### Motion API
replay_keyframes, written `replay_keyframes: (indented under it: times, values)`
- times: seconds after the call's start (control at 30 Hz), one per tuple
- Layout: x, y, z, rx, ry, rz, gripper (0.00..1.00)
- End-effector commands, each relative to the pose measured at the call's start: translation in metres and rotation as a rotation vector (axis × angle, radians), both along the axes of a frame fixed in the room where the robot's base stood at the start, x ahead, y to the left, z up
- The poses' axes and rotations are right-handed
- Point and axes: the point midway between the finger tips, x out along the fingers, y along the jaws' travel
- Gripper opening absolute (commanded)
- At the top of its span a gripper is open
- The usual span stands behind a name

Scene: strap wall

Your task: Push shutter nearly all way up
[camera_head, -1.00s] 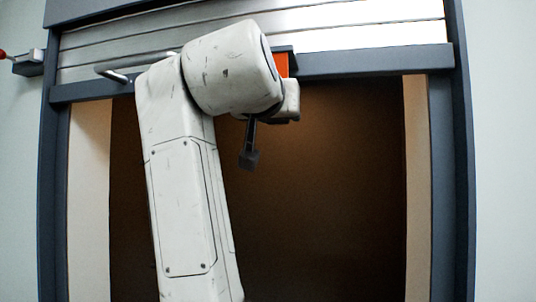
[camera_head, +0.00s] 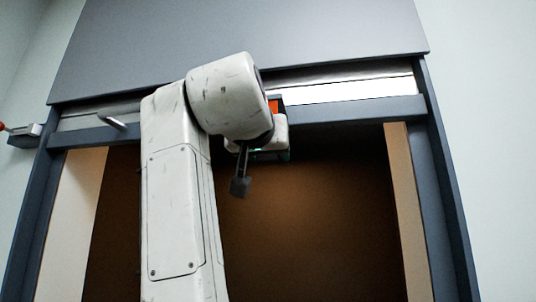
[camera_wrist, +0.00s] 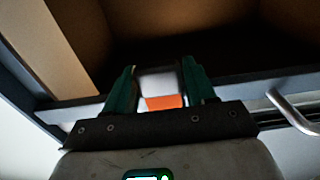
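The shutter's pale metal slats (camera_head: 345,88) show only as a narrow band under the grey housing. Its dark blue bottom rail (camera_head: 350,109) sits high in the frame, with the opening below clear. A bar handle (camera_head: 112,122) is on its left; it also shows at the right of the wrist view (camera_wrist: 292,110). My gripper (camera_wrist: 160,75) is at the rail, right of the handle in the head view. Its green fingers stand apart, with an orange patch (camera_wrist: 164,102) and a pale piece between them. Whether they press on it is unclear. My arm hides part of the rail.
The grey housing (camera_head: 240,45) is just above the slats. Dark blue side posts (camera_head: 447,190) frame the brown, empty-looking opening (camera_head: 310,215). A bracket with a red knob (camera_head: 22,132) stands out from the wall at left.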

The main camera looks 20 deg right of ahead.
Motion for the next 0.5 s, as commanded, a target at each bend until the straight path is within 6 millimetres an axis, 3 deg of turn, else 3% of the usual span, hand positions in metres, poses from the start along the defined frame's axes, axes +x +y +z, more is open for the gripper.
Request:
replay_keyframes:
  times: [0.17,0.5]
  values:
    - [0.0001,-0.0001,-0.0007,0.001,0.002,0.000,0.72]
    - [-0.0048,0.0037,-0.0024,0.001,0.002,0.000,0.72]
